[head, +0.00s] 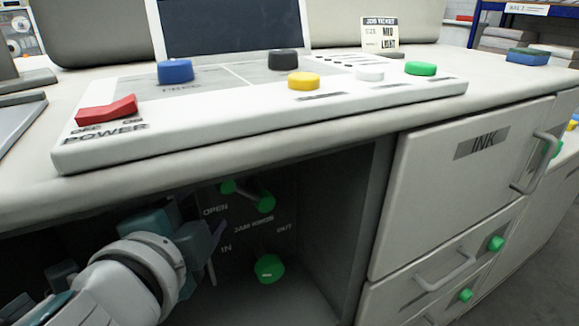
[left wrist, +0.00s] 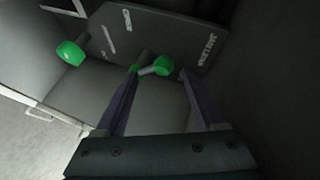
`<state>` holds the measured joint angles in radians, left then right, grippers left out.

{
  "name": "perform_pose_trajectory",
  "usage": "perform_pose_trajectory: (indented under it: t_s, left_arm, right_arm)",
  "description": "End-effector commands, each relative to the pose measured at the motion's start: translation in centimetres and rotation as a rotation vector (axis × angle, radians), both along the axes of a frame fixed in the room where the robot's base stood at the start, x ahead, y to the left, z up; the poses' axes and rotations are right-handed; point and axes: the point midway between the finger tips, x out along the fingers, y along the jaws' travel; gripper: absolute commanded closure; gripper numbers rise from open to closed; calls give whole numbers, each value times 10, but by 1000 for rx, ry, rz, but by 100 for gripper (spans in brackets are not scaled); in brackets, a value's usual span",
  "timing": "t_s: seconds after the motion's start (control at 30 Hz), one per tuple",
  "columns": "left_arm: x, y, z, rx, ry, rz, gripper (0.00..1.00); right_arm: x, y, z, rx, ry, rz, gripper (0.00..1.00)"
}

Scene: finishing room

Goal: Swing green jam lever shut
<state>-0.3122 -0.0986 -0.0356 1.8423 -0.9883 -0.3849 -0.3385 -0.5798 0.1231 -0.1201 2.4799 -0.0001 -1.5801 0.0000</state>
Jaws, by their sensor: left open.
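The green jam lever (head: 265,203) is in the dark open compartment under the console. My left gripper (head: 213,240) is open, at the compartment mouth, left of the lever. The SHUT label cannot be made out. My right gripper is not in view.
A green knob (head: 270,268) with IN and OUT labels sits below the lever; it also shows in the left wrist view (left wrist: 70,52). The INK door (head: 425,190) stands right of the compartment. The console panel (head: 230,125) overhangs above. The compartment floor is clear.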

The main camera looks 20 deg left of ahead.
Motion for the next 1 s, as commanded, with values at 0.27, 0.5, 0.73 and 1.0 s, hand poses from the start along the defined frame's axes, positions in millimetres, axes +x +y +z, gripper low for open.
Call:
perform_pose_trajectory:
  t_s: [0.27, 0.5, 0.73, 1.0]
  left_arm:
    - [1, -6, -3, -35, -9, -13, 43]
    - [-5, -86, -21, -689, -184, -176, 70]
    - [-40, -121, 6, -1835, -505, -200, 96]
    - [-86, -50, -26, -2738, -1000, 103, 100]
  right_arm:
    - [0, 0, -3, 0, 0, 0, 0]
    - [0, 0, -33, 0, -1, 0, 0]
    - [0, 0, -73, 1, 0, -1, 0]
    - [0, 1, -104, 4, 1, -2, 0]
